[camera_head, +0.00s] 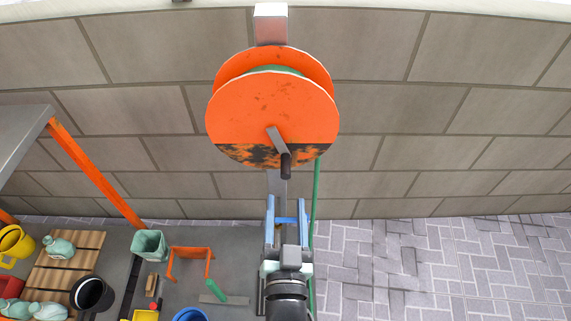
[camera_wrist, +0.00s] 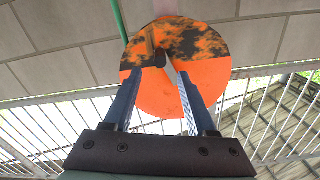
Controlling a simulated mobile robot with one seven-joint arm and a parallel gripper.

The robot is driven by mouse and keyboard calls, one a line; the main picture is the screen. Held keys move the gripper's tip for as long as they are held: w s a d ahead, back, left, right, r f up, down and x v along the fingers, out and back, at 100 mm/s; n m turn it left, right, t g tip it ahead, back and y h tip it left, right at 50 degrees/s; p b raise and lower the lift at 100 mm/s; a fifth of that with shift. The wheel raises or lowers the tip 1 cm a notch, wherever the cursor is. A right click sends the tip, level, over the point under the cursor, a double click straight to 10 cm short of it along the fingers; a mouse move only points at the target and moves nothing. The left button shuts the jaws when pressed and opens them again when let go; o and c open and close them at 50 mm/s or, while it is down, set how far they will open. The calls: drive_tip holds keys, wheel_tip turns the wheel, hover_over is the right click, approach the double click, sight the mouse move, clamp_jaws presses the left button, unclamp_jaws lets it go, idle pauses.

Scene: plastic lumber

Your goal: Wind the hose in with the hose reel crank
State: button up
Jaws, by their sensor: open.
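The orange hose reel (camera_head: 245,110) is fixed to the block wall, with green hose between its two discs. Its front disc has a black, worn lower part. The crank (camera_head: 278,140) is a grey arm at the disc's middle, ending in a dark handle (camera_head: 286,166) that points down. The green hose (camera_head: 316,205) hangs from the reel's right side. My gripper (camera_head: 287,200) is open and empty, just below the handle in the head view. In the wrist view the reel (camera_wrist: 175,95) and dark handle (camera_wrist: 160,58) show between and beyond my fingers (camera_wrist: 157,100); I see no contact.
A grey table with an orange leg (camera_head: 95,170) stands at the left. Below lie a wooden pallet (camera_head: 65,260), a green bucket (camera_head: 149,246), a black bucket (camera_head: 92,294) and an orange stand (camera_head: 190,262). Paving (camera_head: 440,265) at the right is clear. The wrist view shows a railing (camera_wrist: 265,115).

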sight(285, 169)
drive_tip(key=w, duration=0.9)
drive_tip(key=shift+w, duration=0.4)
drive_tip(key=shift+c, duration=0.4)
clamp_jaws()
idle(0.6)
